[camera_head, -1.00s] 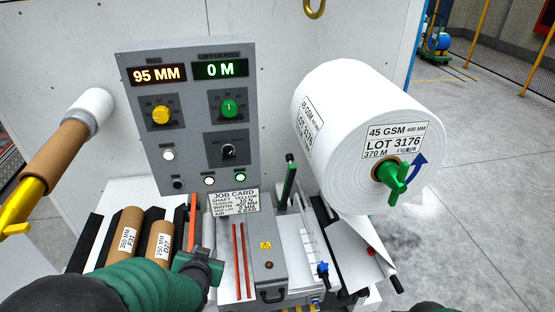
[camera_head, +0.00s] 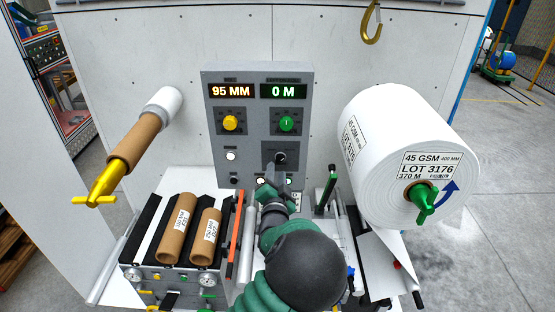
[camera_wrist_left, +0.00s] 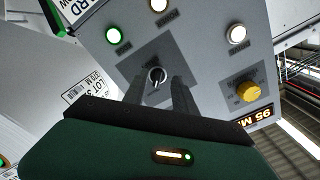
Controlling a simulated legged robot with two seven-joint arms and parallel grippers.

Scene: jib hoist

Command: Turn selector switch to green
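The black selector switch (camera_head: 280,157) sits on a dark square plate at the lower right of the grey control panel (camera_head: 243,152). In the left wrist view the switch (camera_wrist_left: 156,76) shows with a pale pointer mark; which setting it points to is too small to read. My left gripper (camera_head: 277,172) is in front of the panel, just below the switch in the head view. In the left wrist view its two fingers (camera_wrist_left: 160,88) are apart, with the switch between or just beyond their tips; contact cannot be told. My right gripper is not in view.
A yellow knob (camera_head: 230,123) and a green knob (camera_head: 286,123) sit above on the panel, under lit displays. Several lamps surround the switch, one lit green (camera_wrist_left: 113,36). A large paper roll (camera_head: 384,146) stands right; a brown core (camera_head: 134,142) on a yellow shaft is left.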

